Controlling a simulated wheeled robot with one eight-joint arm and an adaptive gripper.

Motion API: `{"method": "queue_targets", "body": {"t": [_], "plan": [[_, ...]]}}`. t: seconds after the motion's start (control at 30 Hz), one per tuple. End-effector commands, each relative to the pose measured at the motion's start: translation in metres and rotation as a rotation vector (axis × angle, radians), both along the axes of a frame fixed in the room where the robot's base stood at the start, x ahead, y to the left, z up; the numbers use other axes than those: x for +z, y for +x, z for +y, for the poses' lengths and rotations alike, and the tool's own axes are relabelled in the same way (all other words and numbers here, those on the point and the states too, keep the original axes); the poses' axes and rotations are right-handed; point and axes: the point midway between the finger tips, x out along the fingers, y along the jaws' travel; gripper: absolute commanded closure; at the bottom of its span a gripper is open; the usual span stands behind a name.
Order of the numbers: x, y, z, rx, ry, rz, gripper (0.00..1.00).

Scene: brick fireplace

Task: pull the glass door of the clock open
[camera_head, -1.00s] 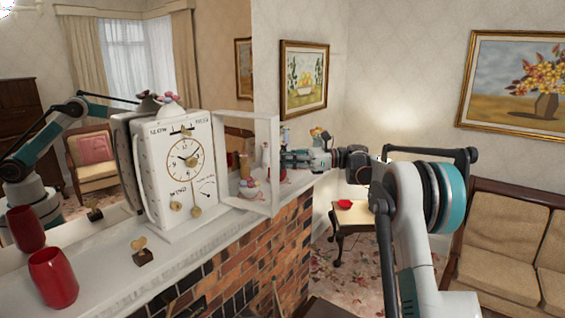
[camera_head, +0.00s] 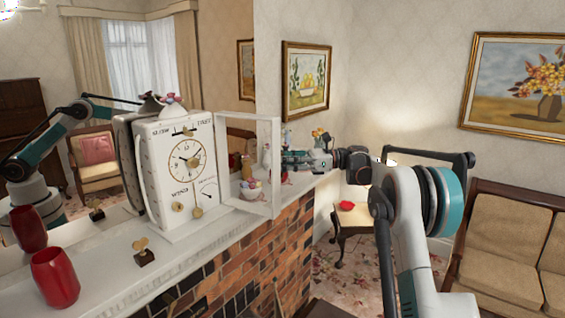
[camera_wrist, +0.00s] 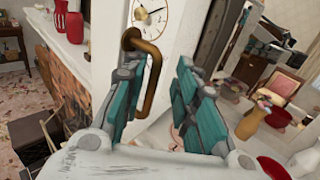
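The white clock (camera_head: 180,175) stands on the mantel, its dial (camera_head: 186,160) facing the room. Its glass door (camera_head: 276,165), a white frame, stands out to the right of the dial, swung away from the clock's front. In the wrist view a curved brass handle (camera_wrist: 153,80) sits on a white surface, with the dial (camera_wrist: 150,14) above. My gripper (camera_head: 286,160) is at the door's right side; in the wrist view my gripper (camera_wrist: 160,88) is open, fingers spread. The handle lies between the fingers, close to the left one; whether they touch I cannot tell.
Red vases (camera_head: 55,278) and a small gold ornament (camera_head: 143,252) stand on the mantel (camera_head: 105,285) left of the clock. Small figures and a bowl (camera_head: 251,190) stand behind the door. A mirror backs the mantel. A sofa (camera_head: 510,240) is at right.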

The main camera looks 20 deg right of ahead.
Motion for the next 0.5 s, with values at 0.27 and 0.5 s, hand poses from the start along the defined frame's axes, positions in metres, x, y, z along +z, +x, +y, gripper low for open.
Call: {"method": "queue_targets", "body": {"t": [0.27,0.5], "plan": [[0.000,-0.005,-0.030,-0.003,0.000,0.000,0.73],[0.000,-0.014,-0.078,-0.002,0.000,0.000,0.73]]}}
